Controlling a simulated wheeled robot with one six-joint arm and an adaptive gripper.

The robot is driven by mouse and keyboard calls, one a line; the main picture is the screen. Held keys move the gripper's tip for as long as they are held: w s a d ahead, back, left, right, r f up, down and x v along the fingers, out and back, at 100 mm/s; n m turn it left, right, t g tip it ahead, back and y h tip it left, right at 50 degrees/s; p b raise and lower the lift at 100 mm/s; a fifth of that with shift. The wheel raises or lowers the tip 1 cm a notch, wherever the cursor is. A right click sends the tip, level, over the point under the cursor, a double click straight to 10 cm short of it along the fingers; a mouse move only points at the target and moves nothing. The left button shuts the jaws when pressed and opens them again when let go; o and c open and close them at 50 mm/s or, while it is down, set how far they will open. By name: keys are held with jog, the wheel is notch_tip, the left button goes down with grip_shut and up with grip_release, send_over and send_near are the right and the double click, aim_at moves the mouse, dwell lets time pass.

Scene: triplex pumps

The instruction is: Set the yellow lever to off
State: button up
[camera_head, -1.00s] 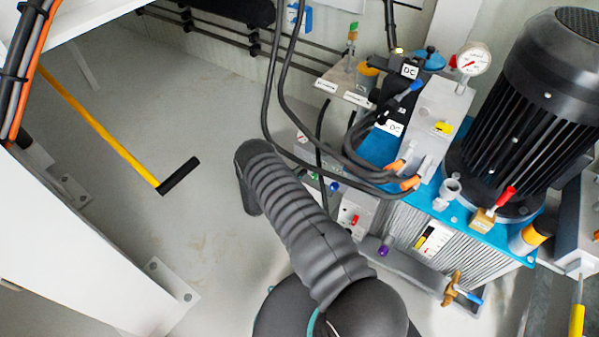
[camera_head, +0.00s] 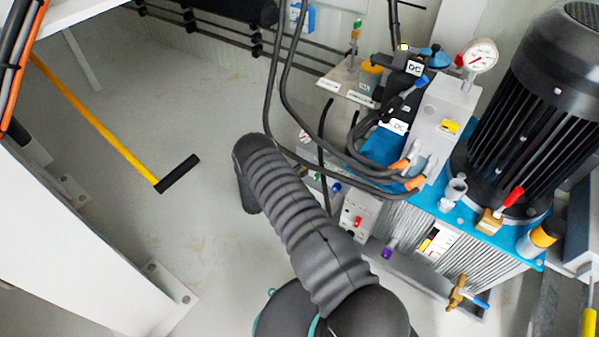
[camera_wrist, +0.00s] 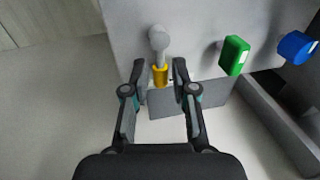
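In the wrist view, a small lever with a yellow tip (camera_wrist: 160,75) hangs down from a round grey pivot on a light grey block. My gripper (camera_wrist: 160,70) is open, with one finger on each side of the yellow tip and small gaps between. I cannot tell whether the fingers reach its full depth. In the head view, my dark ribbed arm covers the middle, and my gripper and this lever are hidden.
In the wrist view, a green lever (camera_wrist: 234,55) and a blue lever (camera_wrist: 297,47) sit right of the yellow one. In the head view, the pump unit with a black motor (camera_head: 530,110), hoses and a gauge (camera_head: 481,56) stands right. A yellow bar (camera_head: 100,125) lies left.

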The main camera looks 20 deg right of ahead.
jog(key=v, duration=1.2)
jog(key=shift+s, duration=0.1)
